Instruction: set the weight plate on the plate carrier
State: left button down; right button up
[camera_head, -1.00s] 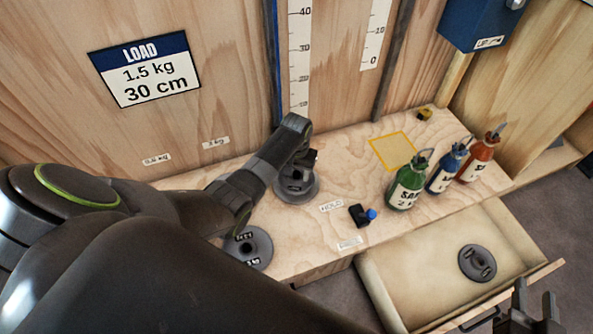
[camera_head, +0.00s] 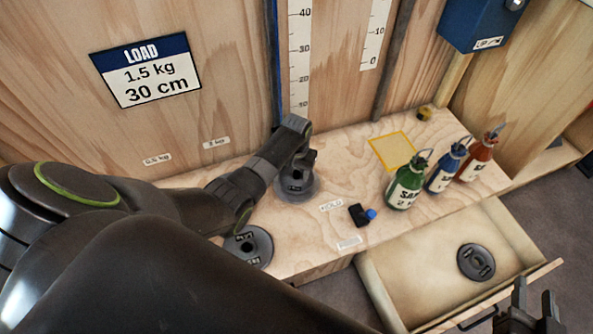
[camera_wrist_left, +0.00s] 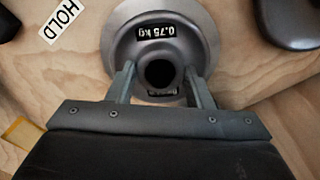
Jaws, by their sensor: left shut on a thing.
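My left gripper (camera_head: 303,164) reaches down over a grey weight plate (camera_head: 311,191) at the back of the wooden bench. In the left wrist view this plate (camera_wrist_left: 200,30) is labelled 0.75 kg. The left fingers (camera_wrist_left: 159,72) are shut on its raised hub, one on each side of the dark central hole. The plate's underside is hidden, so I cannot tell whether it touches the bench. I cannot pick out a plate carrier for certain. My right gripper (camera_head: 535,297) is at the lower right in the head view, open and empty.
A second plate (camera_head: 262,243) lies at the bench front, partly behind my left arm. Another (camera_head: 476,262) lies in the open drawer (camera_head: 400,275). Green (camera_head: 404,190), blue (camera_head: 441,178) and red (camera_head: 474,165) bottles stand right of a yellow-outlined square (camera_head: 393,150). A black-and-blue item (camera_head: 359,215) lies nearby.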

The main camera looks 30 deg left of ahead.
pick_arm(q)
jog(key=shift+w+f+b, duration=0.1)
jog(key=shift+f+b, duration=0.25)
jog(key=shift+f, duration=0.1)
